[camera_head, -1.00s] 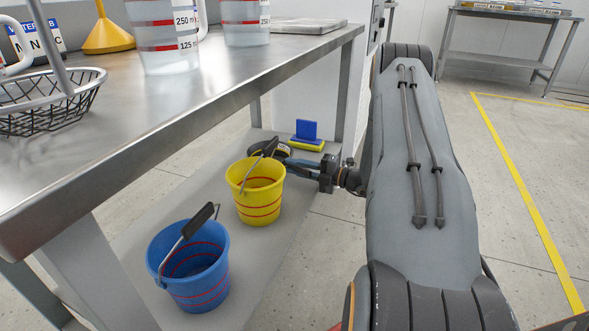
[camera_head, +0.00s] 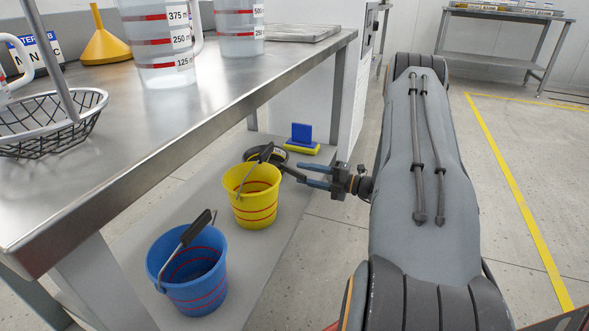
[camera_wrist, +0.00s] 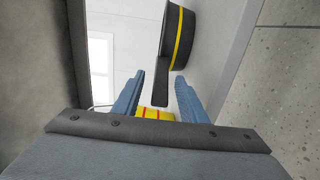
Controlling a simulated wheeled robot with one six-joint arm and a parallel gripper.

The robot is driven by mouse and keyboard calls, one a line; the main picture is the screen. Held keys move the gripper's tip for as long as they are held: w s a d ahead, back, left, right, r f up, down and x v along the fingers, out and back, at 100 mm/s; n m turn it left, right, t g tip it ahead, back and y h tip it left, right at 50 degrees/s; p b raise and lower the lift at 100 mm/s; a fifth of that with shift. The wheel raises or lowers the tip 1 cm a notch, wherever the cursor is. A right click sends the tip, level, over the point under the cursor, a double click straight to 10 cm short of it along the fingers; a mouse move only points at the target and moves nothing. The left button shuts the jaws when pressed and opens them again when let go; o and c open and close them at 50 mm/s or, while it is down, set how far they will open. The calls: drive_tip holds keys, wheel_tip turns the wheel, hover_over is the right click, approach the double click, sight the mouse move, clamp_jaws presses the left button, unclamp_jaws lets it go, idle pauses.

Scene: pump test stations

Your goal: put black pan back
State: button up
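The black pan (camera_head: 281,156) lies on the lower shelf behind the yellow bucket, which hides part of it. Its dark handle points right, toward my gripper (camera_head: 302,174). In the wrist view the pan (camera_wrist: 179,38) has a yellow band on its side. The handle's end lies between the tips of my blue fingers (camera_wrist: 159,86), with gaps on both sides. My gripper is open and holds nothing.
A yellow bucket (camera_head: 252,203) and a blue bucket (camera_head: 190,278) stand on the lower shelf (camera_head: 262,262). A blue and yellow item (camera_head: 302,137) is behind the pan. The steel tabletop (camera_head: 190,108) is above. Open floor is to the right.

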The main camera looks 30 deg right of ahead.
drive_tip(key=p+v, duration=0.1)
drive_tip(key=v, duration=0.5)
drive_tip(key=shift+p, duration=0.3)
drive_tip(key=shift+s+d, duration=0.1)
